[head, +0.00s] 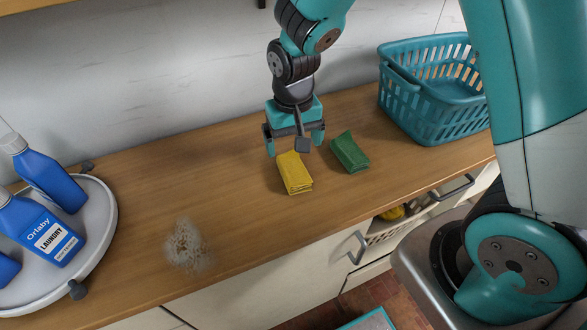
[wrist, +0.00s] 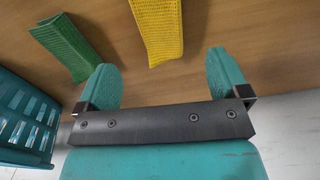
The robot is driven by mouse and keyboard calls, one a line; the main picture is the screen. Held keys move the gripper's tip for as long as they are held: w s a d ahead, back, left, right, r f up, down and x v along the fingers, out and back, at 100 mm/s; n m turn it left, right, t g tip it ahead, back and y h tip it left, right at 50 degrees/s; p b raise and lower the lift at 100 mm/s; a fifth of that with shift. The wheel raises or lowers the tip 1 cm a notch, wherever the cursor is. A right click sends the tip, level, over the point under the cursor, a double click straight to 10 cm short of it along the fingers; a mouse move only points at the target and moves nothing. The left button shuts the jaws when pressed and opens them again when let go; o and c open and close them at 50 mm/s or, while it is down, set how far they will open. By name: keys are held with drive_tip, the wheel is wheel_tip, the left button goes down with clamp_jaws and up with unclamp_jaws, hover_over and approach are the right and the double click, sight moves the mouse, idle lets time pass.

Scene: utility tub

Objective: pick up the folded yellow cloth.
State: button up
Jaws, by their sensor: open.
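The folded yellow cloth (head: 295,174) lies on the wooden counter, left of a folded green cloth (head: 350,153). My gripper (head: 295,148) is open and empty, pointing down at the back end of the yellow cloth. In the wrist view the yellow cloth (wrist: 160,32) lies beyond the two teal fingers (wrist: 162,82), in line with the gap between them. The green cloth (wrist: 68,46) is off to the left there. I cannot tell the exact height of the fingertips above the counter.
A teal basket (head: 435,95) stands at the back right of the counter (head: 150,170). A round white tray (head: 100,240) with blue detergent bottles (head: 40,235) is at the left. A greyish patch (head: 186,245) marks the counter front. A drawer below is partly open.

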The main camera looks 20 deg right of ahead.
sight(294, 160)
wheel_tip(294, 160, down, 8)
drive_tip(key=shift+f+p, duration=0.2)
drive_tip(key=shift+p, duration=0.2)
drive_tip(key=c, duration=1)
